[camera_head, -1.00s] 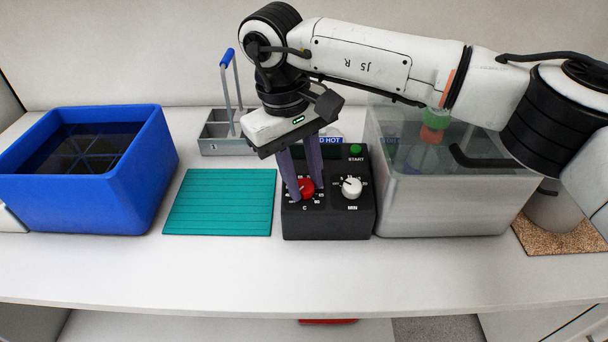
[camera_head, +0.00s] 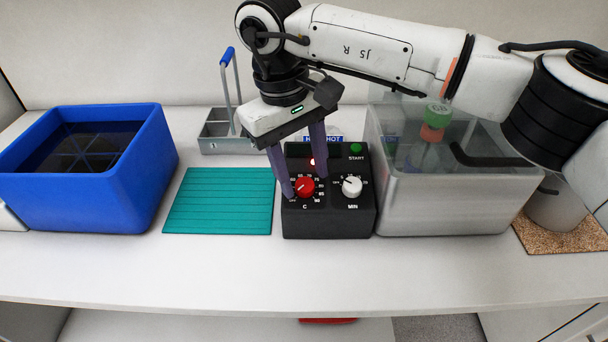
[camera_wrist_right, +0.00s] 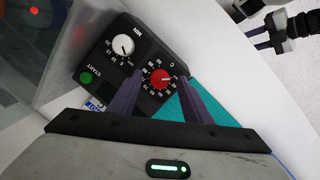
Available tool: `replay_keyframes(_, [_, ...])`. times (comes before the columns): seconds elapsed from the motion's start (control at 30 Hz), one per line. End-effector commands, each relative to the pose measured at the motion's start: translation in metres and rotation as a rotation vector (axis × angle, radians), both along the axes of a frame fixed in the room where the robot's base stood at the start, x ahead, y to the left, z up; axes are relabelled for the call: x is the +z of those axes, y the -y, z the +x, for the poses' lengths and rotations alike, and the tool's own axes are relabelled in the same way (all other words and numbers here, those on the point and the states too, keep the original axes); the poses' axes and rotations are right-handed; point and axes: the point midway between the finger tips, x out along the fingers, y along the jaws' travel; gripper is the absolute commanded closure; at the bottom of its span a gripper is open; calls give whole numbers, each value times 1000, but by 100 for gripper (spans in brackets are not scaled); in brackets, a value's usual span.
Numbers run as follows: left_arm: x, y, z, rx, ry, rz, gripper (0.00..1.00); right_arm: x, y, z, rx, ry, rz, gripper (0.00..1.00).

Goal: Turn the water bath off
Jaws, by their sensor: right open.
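A small red light (camera_head: 313,161) shows behind the red knob, and a blue label reads HOT. My right gripper (camera_head: 305,188) is open, its purple fingers on either side of the red knob. In the right wrist view the red knob (camera_wrist_right: 160,79) lies between the spread fingertips. The knob's exact setting is too small to read.
A teal mat (camera_head: 220,202) lies left of the box. A blue tub (camera_head: 90,205) is farther left, and a grey caddy (camera_head: 222,146) with a blue-topped handle stands behind. A cork mat (camera_head: 560,238) is at the right. The front counter strip is clear.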

Motion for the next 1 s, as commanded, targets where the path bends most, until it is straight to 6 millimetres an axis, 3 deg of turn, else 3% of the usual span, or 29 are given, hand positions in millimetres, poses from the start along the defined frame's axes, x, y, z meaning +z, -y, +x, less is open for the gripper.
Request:
replay_keyframes(0.23, [-6,0,-1,1,-2,0,69,49,-8,-1,0,5,0,55])
replay_keyframes(0.43, [-6,0,-2,0,-3,0,69,79,-13,-2,0,4,0,55])
replay_keyframes(0.6, [-6,0,-2,0,-4,0,69,89,-14,-3,2,1,-2,55])
replay_keyframes(1.0, [-5,0,0,1,0,-1,69,89,-14,-3,2,0,-1,55])
